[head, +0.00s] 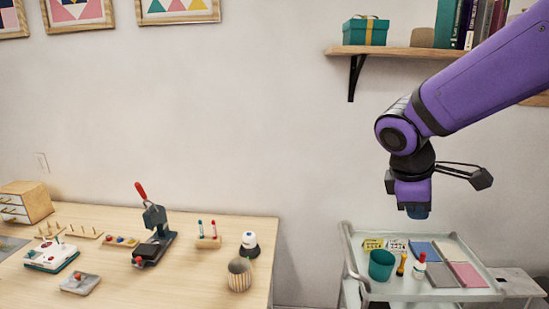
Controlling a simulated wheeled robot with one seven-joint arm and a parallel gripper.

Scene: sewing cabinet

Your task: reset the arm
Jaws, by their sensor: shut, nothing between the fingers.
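My arm comes in from the upper right, purple with a dark wrist. My gripper (481,178) shows at the right of the wrist. Its thin dark fingers reach to the right and end together in a dark block, shut and holding nothing. It hangs in the air in front of the wall, below the wall shelf and above the cart, apart from both.
A grey cart (352,262) below holds a teal cup (382,265), small bottles and coloured squares. A wall shelf (400,51) with a teal gift box (366,31) and books is above. A wooden table (205,285) with a press (155,237) and sewing items is left. Open air lies between.

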